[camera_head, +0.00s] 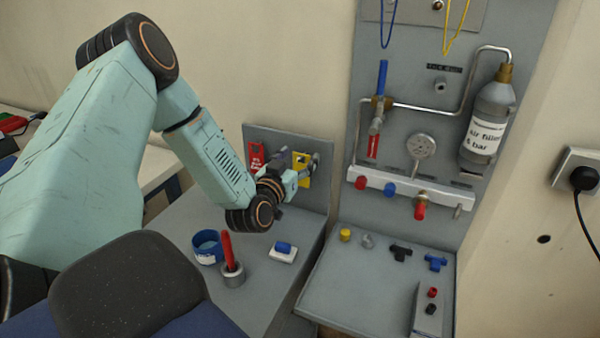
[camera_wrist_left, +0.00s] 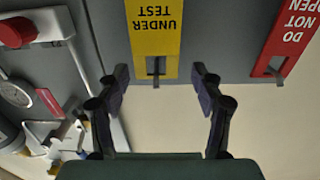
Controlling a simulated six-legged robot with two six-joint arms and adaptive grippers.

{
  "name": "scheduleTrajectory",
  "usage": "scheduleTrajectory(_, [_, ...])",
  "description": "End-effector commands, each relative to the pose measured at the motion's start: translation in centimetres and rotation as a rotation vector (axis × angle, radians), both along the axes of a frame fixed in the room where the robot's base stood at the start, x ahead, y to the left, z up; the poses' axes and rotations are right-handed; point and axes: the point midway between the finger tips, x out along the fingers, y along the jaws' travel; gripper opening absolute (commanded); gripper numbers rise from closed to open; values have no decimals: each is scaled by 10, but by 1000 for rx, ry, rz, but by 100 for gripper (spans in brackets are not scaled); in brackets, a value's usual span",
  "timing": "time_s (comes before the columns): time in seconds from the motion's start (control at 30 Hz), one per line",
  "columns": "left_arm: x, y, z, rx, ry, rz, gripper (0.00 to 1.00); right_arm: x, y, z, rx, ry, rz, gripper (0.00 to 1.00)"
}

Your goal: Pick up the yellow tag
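The yellow tag (camera_head: 304,181) hangs on the small grey upright panel, to the right of a red tag (camera_head: 256,158). In the left wrist view the yellow tag (camera_wrist_left: 155,30) shows upside down with the words "UNDER TEST", and a hook passes through its slot. My left gripper (camera_head: 300,161) is in front of the yellow tag in the head view and partly covers it. My right gripper is not in view.
The red "DO NOT OPEN" tag (camera_wrist_left: 288,38) hangs beside the yellow one. Below stand a blue cup (camera_head: 207,248), a red-handled tool in a grey holder (camera_head: 233,277) and a white block with a blue top (camera_head: 283,254). A pipe panel (camera_head: 405,205) rises on the right.

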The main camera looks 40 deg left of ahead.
Motion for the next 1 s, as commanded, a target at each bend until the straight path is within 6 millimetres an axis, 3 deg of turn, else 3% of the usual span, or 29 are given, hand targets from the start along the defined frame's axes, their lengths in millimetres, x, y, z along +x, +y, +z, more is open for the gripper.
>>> scheduleTrajectory(0.43, [0, 0, 0, 0, 0, -1, 27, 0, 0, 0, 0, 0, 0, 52])
scheduleTrajectory(0.7, [0, 0, 2, 0, 1, 0, 27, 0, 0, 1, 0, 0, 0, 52])
scheduleTrajectory(0.9, [-1, 0, 19, -3, -1, 1, 27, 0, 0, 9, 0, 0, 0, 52])
scheduleTrajectory(1.0, [-19, -5, 15, -6, 5, 1, 27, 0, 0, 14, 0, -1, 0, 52])
